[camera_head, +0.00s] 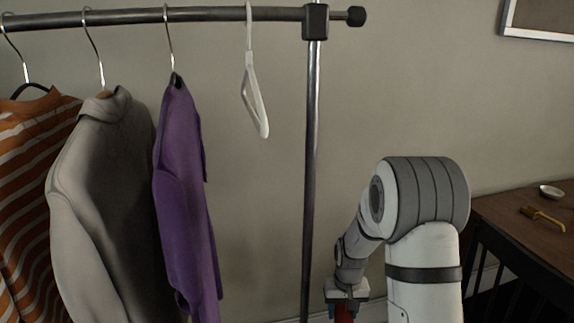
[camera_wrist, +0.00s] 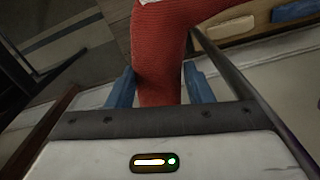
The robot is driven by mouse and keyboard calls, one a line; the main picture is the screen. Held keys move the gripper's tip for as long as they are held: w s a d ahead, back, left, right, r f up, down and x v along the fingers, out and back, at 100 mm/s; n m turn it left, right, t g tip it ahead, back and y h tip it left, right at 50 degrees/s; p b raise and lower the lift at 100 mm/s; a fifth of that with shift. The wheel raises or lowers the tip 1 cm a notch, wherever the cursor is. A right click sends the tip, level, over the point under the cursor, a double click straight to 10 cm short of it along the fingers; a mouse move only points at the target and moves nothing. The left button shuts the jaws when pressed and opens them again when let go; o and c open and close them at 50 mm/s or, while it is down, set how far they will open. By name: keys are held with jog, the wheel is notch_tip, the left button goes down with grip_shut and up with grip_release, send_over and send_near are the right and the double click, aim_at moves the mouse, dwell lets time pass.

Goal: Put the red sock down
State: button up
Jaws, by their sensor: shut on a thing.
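The red sock (camera_wrist: 160,45) hangs between the blue fingers of my gripper (camera_wrist: 160,86) in the wrist view. The fingers are on either side of it, and it has a pale patch at the top edge of the picture. Its lower part is hidden by the gripper's body. In the head view my gripper (camera_head: 346,296) points down at the bottom edge, right of the rack's post. A small bit of the red sock (camera_head: 344,315) shows below it, and the rest is cut off.
A clothes rack (camera_head: 311,170) holds an orange striped top (camera_head: 35,190), a grey sweater (camera_head: 100,190), a purple garment (camera_head: 185,200) and an empty white hanger (camera_head: 254,95).

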jog(key=r+p, duration=0.4)
jog(key=p, duration=0.1)
jog(key=s+r+p, duration=0.1)
jog(key=r+p, duration=0.1)
jog(key=p, duration=0.1)
jog(key=shift+r, duration=0.15)
